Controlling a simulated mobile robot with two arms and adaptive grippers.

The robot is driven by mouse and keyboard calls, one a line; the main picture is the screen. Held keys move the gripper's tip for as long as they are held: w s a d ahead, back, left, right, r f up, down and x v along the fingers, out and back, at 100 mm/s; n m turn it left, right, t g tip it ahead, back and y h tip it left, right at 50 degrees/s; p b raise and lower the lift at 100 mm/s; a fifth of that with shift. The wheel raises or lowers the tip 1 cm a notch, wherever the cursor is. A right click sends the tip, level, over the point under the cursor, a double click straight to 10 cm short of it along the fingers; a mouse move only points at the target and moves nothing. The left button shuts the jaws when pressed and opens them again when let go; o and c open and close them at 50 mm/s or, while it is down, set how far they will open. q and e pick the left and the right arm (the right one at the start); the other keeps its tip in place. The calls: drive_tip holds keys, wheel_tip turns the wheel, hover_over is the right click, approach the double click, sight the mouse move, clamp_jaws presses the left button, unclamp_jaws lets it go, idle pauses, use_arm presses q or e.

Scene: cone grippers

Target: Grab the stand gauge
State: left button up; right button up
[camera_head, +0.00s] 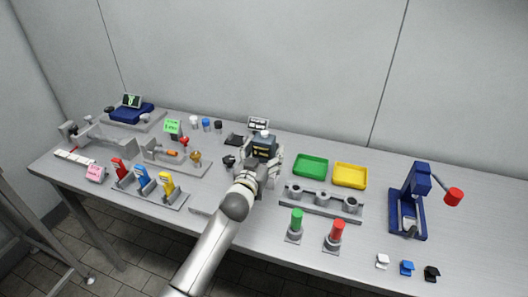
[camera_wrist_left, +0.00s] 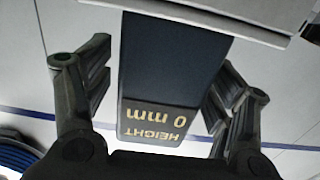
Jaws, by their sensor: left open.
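The stand gauge (camera_head: 264,146) is a dark blue block near the middle of the table, towards the back. In the left wrist view the gauge (camera_wrist_left: 172,75) fills the middle, with an upside-down label reading "HEIGHT 0 mm". My left gripper (camera_head: 262,165) is at the gauge's near side and partly covers it. In the wrist view the open fingers of the left gripper (camera_wrist_left: 160,85) lie on either side of the gauge. A gap shows beside the block, and contact cannot be made out. My right gripper is not in view.
A green tray (camera_head: 311,175) and a yellow tray (camera_head: 350,186) are to the right, with a grey holder (camera_head: 320,207) in front. Coloured clamps (camera_head: 142,177) are at the left. A blue press (camera_head: 408,210) stands far right.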

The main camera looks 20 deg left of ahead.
use_arm(q)
drive_tip(key=c, duration=1.1)
drive_tip(key=shift+c, duration=0.7)
drive_tip(key=shift+r, duration=0.1)
